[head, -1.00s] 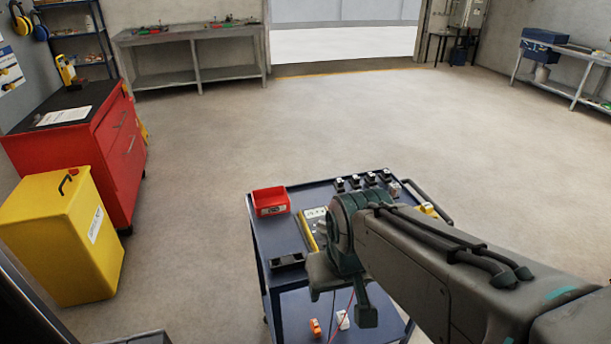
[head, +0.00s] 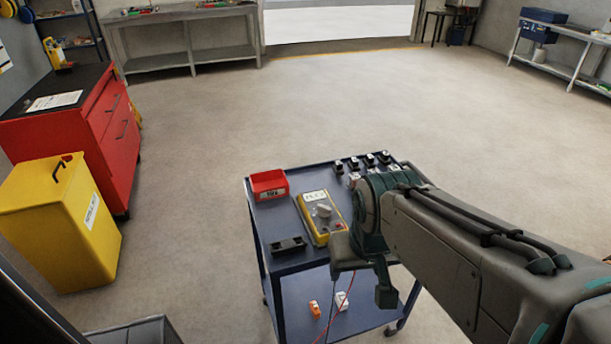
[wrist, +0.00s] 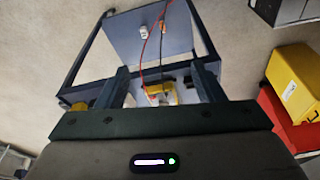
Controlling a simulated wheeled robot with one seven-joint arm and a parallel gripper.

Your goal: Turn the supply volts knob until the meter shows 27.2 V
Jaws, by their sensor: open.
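A yellow box (head: 334,229) lies on top of the blue cart (head: 292,262) in the head view. It has a grey knob (head: 323,211) on its face and a white panel (head: 313,196) at its far end. I cannot read any value there. In the wrist view the two fingers of my gripper (wrist: 159,68) are apart, with nothing held between them. A yellow item (wrist: 165,93) with red and black wires shows beyond the gap between the fingers. In the head view my arm stands right of the yellow box, and my fingers cannot be made out clearly.
A red bin (head: 269,184) and a black tray (head: 288,245) sit on the cart, with several small black-and-white items at its far edge. Orange (head: 314,308) and white (head: 342,300) items lie on its lower shelf. A yellow cabinet (head: 62,228) stands left. The floor beyond is clear.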

